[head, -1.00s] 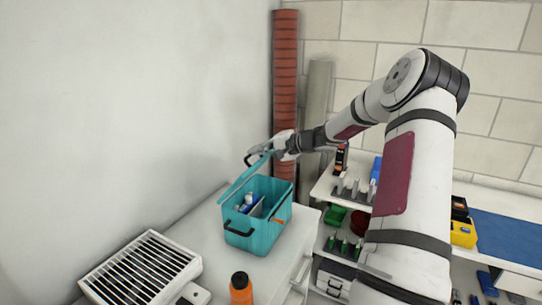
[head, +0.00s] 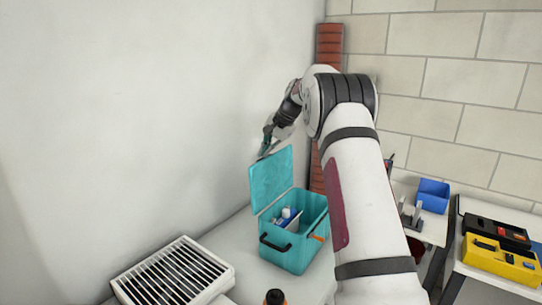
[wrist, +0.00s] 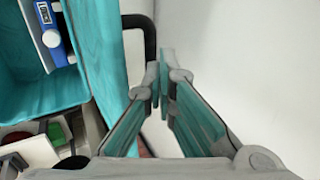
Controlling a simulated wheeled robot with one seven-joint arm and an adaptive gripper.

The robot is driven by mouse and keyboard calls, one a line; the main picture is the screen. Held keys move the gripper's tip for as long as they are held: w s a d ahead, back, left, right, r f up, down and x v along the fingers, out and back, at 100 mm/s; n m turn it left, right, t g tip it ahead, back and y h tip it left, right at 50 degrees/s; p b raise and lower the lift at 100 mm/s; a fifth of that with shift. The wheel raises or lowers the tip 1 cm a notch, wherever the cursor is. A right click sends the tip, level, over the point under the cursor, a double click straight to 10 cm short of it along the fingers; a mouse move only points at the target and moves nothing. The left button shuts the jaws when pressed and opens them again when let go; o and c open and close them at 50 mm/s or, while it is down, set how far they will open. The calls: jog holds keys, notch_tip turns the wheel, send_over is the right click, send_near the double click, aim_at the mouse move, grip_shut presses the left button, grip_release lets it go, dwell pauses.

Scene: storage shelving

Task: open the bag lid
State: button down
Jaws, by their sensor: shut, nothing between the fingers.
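The teal bag (head: 289,244) stands on the white surface by the wall, with small blue and white items inside. Its lid (head: 271,180) stands raised, nearly upright, on the bag's left side. My gripper (head: 266,150) is shut and empty at the lid's upper edge; I cannot tell in the head view whether it touches. In the wrist view my gripper (wrist: 160,85) has its fingertips together, beside the lid (wrist: 108,70), with the wall side to the right. A black handle (wrist: 143,30) shows just behind the fingertips. The open bag (wrist: 40,95) shows at the left.
A white vent-like box (head: 175,272) lies left of the bag, and an orange bottle (head: 275,297) stands in front. The wall is close on the left. A blue bin (head: 433,195) and a yellow case (head: 500,262) are at the right.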

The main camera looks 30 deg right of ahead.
jog(key=shift+w+a+f+b, duration=0.15)
jog(key=shift+w+b, duration=0.05)
jog(key=shift+w, duration=0.15)
jog(key=shift+w+a+f+b, duration=0.1)
jog(key=shift+w+f+b, duration=0.05)
jog(key=shift+w, duration=0.2)
jog(key=shift+r, duration=0.2)
jog(key=shift+r, duration=0.7)
jog(key=w+p+v, duration=0.1)
jog(key=p+v, duration=0.1)
jog(key=v, duration=1.1)
jog(key=shift+s+r, duration=0.15)
jog(key=shift+r, duration=0.55)
jog(key=shift+a, duration=0.2)
